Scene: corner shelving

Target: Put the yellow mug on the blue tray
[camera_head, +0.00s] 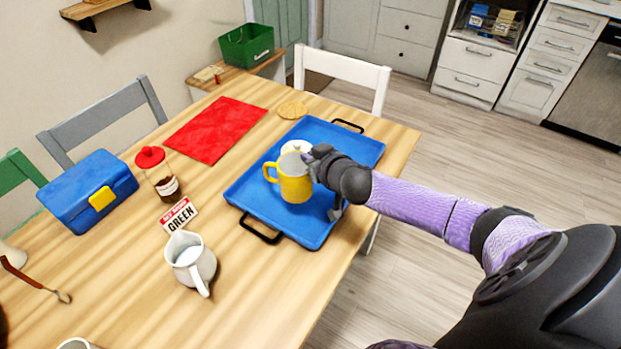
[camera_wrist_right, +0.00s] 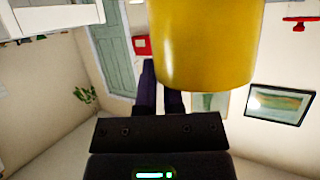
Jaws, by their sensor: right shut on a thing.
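The yellow mug (camera_head: 294,182) is over the middle of the blue tray (camera_head: 253,196) in the head view, its handle to the left. My right gripper (camera_head: 314,163) is shut on the mug from its right side. The mug looks upright; whether its base touches the tray cannot be told. In the right wrist view the mug (camera_wrist_right: 205,45) fills the upper middle, close to the gripper's dark fingers (camera_wrist_right: 160,92). A pale round item (camera_head: 296,147) sits on the tray behind the mug, partly hidden by it. My left gripper is out of view.
A white jug (camera_head: 191,262), a sign (camera_head: 179,214), a red-lidded jar (camera_head: 158,175) and a blue box (camera_head: 88,192) stand left of the tray. A red mat (camera_head: 215,129) and a round coaster (camera_head: 292,110) lie behind. The tray's front left is bare.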

